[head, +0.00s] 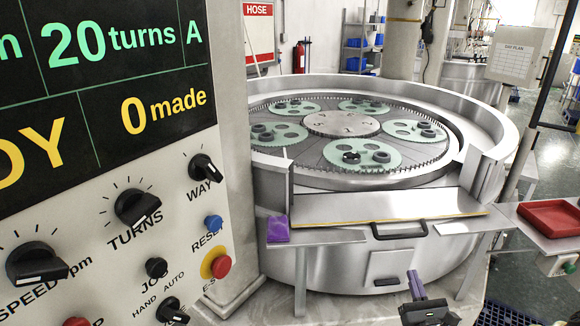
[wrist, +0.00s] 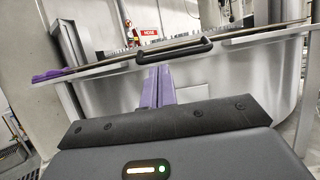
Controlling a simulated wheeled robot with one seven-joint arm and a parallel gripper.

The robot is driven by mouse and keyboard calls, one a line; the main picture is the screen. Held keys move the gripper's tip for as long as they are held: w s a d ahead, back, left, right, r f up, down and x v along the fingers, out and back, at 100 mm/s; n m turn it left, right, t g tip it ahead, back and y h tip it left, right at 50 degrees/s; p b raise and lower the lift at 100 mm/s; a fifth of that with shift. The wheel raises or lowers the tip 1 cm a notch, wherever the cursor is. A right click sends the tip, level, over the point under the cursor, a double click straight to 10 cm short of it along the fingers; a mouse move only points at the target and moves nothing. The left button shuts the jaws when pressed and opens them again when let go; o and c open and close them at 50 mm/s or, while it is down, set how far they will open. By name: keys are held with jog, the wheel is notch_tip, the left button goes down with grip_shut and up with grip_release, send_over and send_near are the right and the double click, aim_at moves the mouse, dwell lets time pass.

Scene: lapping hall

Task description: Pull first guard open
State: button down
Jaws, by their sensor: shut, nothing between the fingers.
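The guard (head: 375,207) is a plain metal plate with a yellow lower edge, at the front gap in the round machine's wall in the head view. A black bar handle (head: 400,230) sits at its front edge. My gripper (head: 412,278) is below the handle in the head view, with its purple fingers pointing up and closed together. In the wrist view my gripper (wrist: 158,72) points at the handle (wrist: 175,49), its tips just under the bar. The fingers are empty. I cannot tell whether they touch the handle.
The lapping machine (head: 400,88) holds green toothed carriers with dark parts. A purple block or cloth (head: 278,229) lies on the left ledge. A red tray (head: 550,217) stands on the right shelf. A control panel (head: 110,220) fills the left side.

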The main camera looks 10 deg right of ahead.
jog(key=w+a+r+n+g+y, duration=0.2)
jog(key=a+n+g+y, duration=0.4)
jog(key=a+n+y, duration=0.8)
jog(key=s+a+f+n+g+y, duration=0.1)
jog(key=s+a+n+g, duration=0.3)
jog(key=a+g, duration=0.35)
jog(key=s+a+f+n+g+y, duration=0.1)
jog(key=s+a+n+g+y, duration=0.1)
jog(key=s+a+n+g, duration=0.5)
jog(key=s+a+f+n+g+h, duration=0.2)
jog(key=s+n+g+h, duration=0.15)
jog(key=n+h, duration=0.4)
jog(key=w+d+r+n+t+h, duration=0.1)
jog(key=w+r+n+t+h, duration=0.2)
jog(key=r+n+t+h, duration=0.1)
notch_tip(320, 180, up, 2)
jog(key=shift+w+d+r+n+h, duration=0.3)
jog(key=shift+n+h, duration=0.25)
jog(key=shift+h, duration=0.6)
jog(key=c, duration=2.1)
grip_release()
jog(key=shift+f, duration=0.1)
